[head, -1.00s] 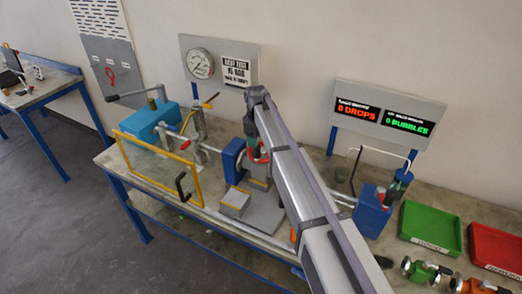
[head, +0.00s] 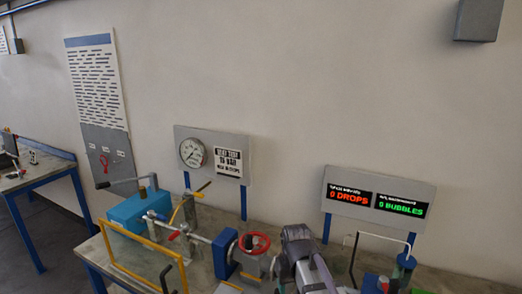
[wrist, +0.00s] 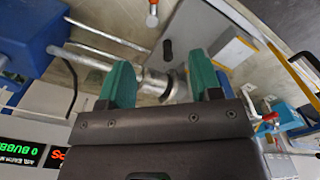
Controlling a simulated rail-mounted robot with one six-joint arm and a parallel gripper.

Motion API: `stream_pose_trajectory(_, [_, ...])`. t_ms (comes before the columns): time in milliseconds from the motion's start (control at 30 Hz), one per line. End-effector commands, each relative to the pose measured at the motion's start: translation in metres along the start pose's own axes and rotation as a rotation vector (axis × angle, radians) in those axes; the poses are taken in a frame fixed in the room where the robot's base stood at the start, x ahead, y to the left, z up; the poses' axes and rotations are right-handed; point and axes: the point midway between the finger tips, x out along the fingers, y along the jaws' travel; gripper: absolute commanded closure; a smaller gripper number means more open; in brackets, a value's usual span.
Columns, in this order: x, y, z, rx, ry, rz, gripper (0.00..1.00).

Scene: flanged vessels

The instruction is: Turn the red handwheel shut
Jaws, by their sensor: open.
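The red handwheel (head: 254,243) sits on a grey valve body beside a blue flanged block (head: 225,254), low in the head view. My arm's end stands just right of the wheel, apart from it in the picture. In the wrist view my gripper (wrist: 160,78) has its two green fingers spread, with a grey metal pipe fitting (wrist: 172,84) showing beyond and between them. I cannot make out the handwheel in the wrist view. The fingertips are cut off or hidden in the head view.
A yellow-framed guard (head: 140,245) and a blue pump box (head: 140,208) stand left of the wheel. A pressure gauge (head: 192,153) is on a panel behind. The display board (head: 378,199) reads 0 drops and 0 bubbles. A bent rod and blue fitting stand to the right.

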Motion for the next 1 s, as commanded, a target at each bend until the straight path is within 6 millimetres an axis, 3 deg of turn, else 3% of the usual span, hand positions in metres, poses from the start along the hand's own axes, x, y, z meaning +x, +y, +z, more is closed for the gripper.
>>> stream_pose_trajectory(33, [0.054,0.012,0.052,0.074,0.000,0.000,0.42])
stream_pose_trajectory(100, [0.085,0.026,0.097,0.155,0.000,0.000,0.42])
stream_pose_trajectory(200, [0.115,0.042,0.130,0.204,0.000,0.000,0.42])
stream_pose_trajectory(367, [0.121,0.054,0.129,0.231,0.000,0.000,0.42])
stream_pose_trajectory(1000, [0.117,0.054,0.128,0.228,0.000,0.000,0.42])
